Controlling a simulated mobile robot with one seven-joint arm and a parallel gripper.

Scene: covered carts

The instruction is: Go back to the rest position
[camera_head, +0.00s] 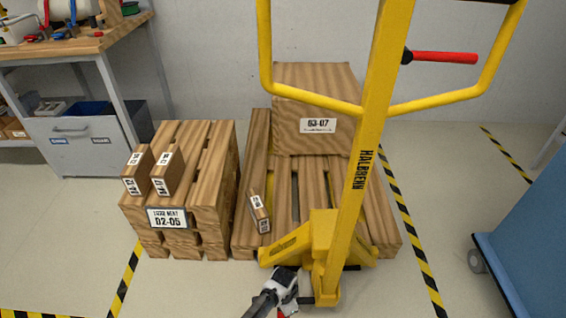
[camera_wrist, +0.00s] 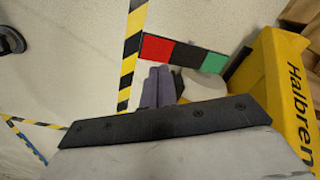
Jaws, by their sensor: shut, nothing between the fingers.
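My gripper (camera_wrist: 158,74) shows in the wrist view as two grey-purple fingers close together, with nothing between them. It is over pale floor, beside a red, black and green strip (camera_wrist: 184,54). In the head view my white and dark wrist (camera_head: 284,281) is low at the bottom centre, in front of the yellow pallet jack (camera_head: 362,165) and close to its base. The fingers cannot be made out clearly there. The jack's yellow body also shows at the right of the wrist view (camera_wrist: 284,85).
A wooden pallet (camera_head: 385,225) carries a large box (camera_head: 315,85) and a small box (camera_head: 260,212). Stacked pallets (camera_head: 210,200) on the left carry two small boxes. A workbench (camera_head: 75,42) stands at the back left, a blue cart (camera_head: 530,235) at the right. Striped tape (camera_head: 415,240) marks the floor.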

